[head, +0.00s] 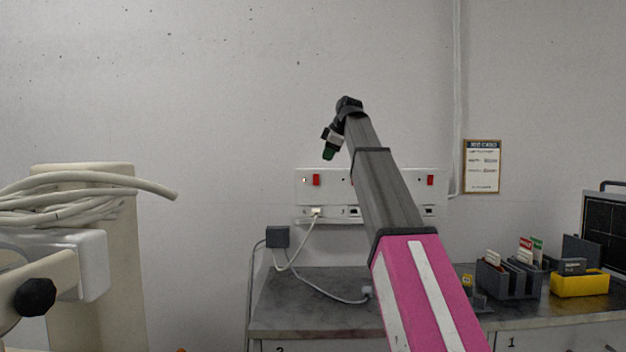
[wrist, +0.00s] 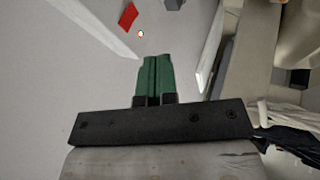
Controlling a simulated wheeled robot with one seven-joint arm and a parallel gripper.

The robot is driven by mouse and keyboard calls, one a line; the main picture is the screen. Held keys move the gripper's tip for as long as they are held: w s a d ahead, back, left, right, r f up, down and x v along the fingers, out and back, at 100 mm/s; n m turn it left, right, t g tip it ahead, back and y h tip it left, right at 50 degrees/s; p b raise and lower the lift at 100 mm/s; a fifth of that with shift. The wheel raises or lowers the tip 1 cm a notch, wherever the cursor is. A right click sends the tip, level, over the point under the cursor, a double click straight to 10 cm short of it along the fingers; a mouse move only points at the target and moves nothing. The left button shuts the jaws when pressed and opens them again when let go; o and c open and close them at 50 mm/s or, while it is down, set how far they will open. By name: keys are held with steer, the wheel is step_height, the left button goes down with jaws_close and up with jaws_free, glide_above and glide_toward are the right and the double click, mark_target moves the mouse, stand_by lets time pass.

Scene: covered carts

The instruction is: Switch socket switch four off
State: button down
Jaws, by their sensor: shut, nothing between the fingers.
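A white socket panel (head: 327,197) is fixed to the wall above the bench. A red switch (head: 316,180) is at its left end, with a small lit light (head: 304,180) beside it. Another red switch (head: 430,181) is at its right end. My arm hides the middle of the panel, and I cannot read any switch numbers. My gripper (head: 328,155) has green fingers, shut and empty, pointing down in front of the panel's upper left part. In the wrist view my gripper (wrist: 155,62) is shut below a red switch (wrist: 128,15) and a lit light (wrist: 141,33), apart from them.
A white plug (head: 316,212) with a cable sits in the panel's left socket. A grey adapter box (head: 278,237) is below. The bench (head: 300,318) holds grey holders (head: 508,279) and a yellow tray (head: 579,284) at right. Coiled cables (head: 70,190) are at left.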

mark_target(316, 180)
steer(key=w+a+f, duration=0.3)
steer(key=w+f, duration=0.5)
steer(key=f, duration=0.1)
steer(key=shift+w+a, duration=0.2)
steer(key=shift+a, duration=0.1)
stand_by(0.5)
